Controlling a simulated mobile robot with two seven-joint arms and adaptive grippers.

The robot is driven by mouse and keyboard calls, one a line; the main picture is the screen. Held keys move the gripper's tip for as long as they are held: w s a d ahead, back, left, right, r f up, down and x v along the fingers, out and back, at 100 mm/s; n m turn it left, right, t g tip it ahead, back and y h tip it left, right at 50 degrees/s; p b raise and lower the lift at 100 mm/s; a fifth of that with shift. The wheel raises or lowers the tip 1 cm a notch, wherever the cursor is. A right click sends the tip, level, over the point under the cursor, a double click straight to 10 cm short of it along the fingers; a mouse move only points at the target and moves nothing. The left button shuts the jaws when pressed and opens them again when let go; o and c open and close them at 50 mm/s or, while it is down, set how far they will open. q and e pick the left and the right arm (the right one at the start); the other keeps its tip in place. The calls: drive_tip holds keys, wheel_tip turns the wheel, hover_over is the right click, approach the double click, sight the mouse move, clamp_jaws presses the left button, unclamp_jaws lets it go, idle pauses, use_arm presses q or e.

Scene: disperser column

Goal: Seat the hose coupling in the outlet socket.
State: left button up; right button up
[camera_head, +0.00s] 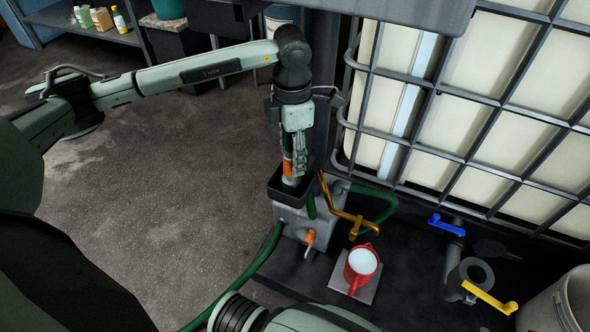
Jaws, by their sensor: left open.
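My left gripper (296,163) points down over a small black open-topped tray (267,187) on a grey box. Its jaws are open. A narrow orange piece (288,167) with a pale metal end shows at the fingertips; it may be the hose coupling, but I cannot tell whether the fingers touch it. A green hose (262,262) runs from the grey box (322,220) toward the bottom. A grey ring-shaped fitting (480,266) at the lower right may be the outlet socket. My right gripper is not in view.
A brass handle (345,214), an orange tap (310,237) and a red jug (360,268) stand close by. Blue (446,224) and yellow (487,297) levers sit near the fitting. A caged white tank (470,130) fills the right. The floor at left is clear.

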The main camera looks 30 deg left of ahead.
sight(291, 172)
use_arm(q)
wheel_tip(291, 172, down, 6)
drive_tip(key=shift+s+a+r, duration=0.1)
drive_tip(key=shift+a+r, duration=0.05)
drive_tip(key=shift+r, duration=0.05)
clamp_jaws()
idle(0.4)
